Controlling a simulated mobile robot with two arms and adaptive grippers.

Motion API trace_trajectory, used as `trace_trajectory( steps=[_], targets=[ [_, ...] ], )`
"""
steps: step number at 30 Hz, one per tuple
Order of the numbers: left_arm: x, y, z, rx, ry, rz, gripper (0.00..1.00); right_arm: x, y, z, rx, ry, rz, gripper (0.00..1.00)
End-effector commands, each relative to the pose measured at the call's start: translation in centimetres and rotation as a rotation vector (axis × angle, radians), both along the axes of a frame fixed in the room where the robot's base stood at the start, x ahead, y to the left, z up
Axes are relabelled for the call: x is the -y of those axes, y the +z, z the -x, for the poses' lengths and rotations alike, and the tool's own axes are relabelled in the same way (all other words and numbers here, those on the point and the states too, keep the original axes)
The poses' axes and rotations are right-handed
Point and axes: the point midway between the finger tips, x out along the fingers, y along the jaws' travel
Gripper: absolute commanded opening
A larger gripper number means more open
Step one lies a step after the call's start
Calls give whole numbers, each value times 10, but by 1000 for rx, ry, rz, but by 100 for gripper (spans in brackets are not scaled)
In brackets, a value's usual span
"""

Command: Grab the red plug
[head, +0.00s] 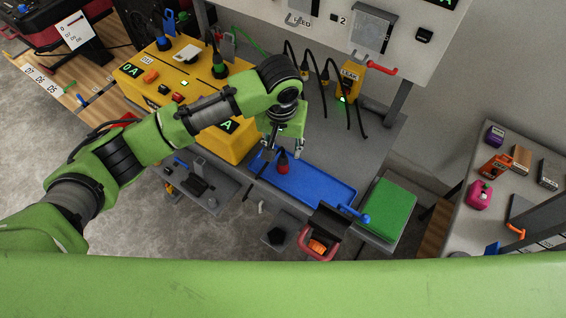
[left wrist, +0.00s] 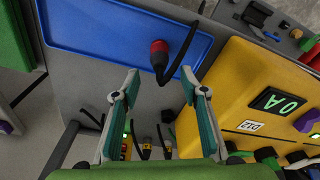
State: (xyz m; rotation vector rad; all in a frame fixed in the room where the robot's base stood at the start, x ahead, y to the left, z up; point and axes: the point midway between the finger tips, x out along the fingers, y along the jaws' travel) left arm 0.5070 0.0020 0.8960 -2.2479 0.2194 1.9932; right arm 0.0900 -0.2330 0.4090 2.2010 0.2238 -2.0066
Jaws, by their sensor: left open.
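The red plug (head: 283,168) has a red end and a black body with a black cable. It rests at the left part of the blue tray (head: 325,193). In the left wrist view the red plug (left wrist: 159,48) lies at the tray's edge, its cable curving to the right. My left gripper (head: 284,150) is above and close to the plug. In the left wrist view my left gripper (left wrist: 160,80) is open and empty, with the plug just beyond and between the fingertips. Contact is not visible. My right gripper is not in view.
A yellow box (head: 240,146) with a display stands left of the tray; it also shows close to the right finger in the left wrist view (left wrist: 245,70). A green block (head: 387,207) sits right of the tray. Several black cables hang behind, near a yellow leak device (head: 349,82).

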Motion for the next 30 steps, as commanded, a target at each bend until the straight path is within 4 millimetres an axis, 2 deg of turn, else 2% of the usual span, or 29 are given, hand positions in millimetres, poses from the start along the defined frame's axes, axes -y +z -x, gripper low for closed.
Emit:
trace_trajectory(
  steps=[7, 15, 23, 24, 28, 30],
  targets=[
    [0, -18, -1, -2, -1, -1, 40, 0, 6, 0, 0, 0, 0, 17],
    [0, -56, -4, 0, -1, -1, 40, 0, 14, 0, -1, -1, 1, 17],
    [0, -61, -4, 1, -2, 0, 40, 1, 13, 0, -1, -1, 2, 17],
    [0, -61, -4, 1, -2, 0, 38, 2, 13, 0, -1, -1, 2, 17],
    [0, -61, -4, 1, -2, 0, 4, 3, 13, 0, 0, 0, 3, 17],
    [0, -61, -4, 1, -2, 0, 0, 3, 13, 0, 0, 0, 4, 17]
  ],
)
